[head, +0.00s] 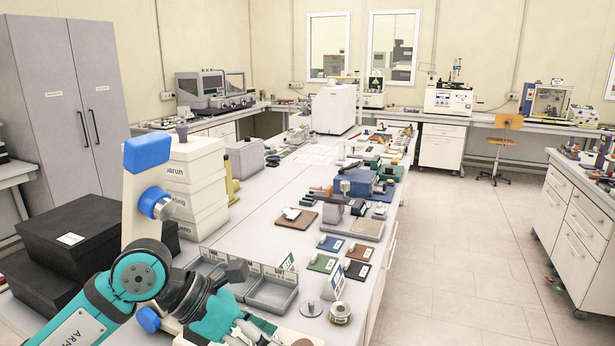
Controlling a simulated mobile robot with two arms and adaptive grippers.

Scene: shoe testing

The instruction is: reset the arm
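My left arm (85,325) comes in from the lower left, teal, white and blue. No held object can be made out. My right arm and gripper are not in view.
Black boxes (65,238) stand left of my arm, with stacked white boxes (196,185) behind it. Sample plates, a round tin (340,313) and small instruments lie along the table's right side. The floor (450,260) to the right is clear up to the drawer bench (570,232).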

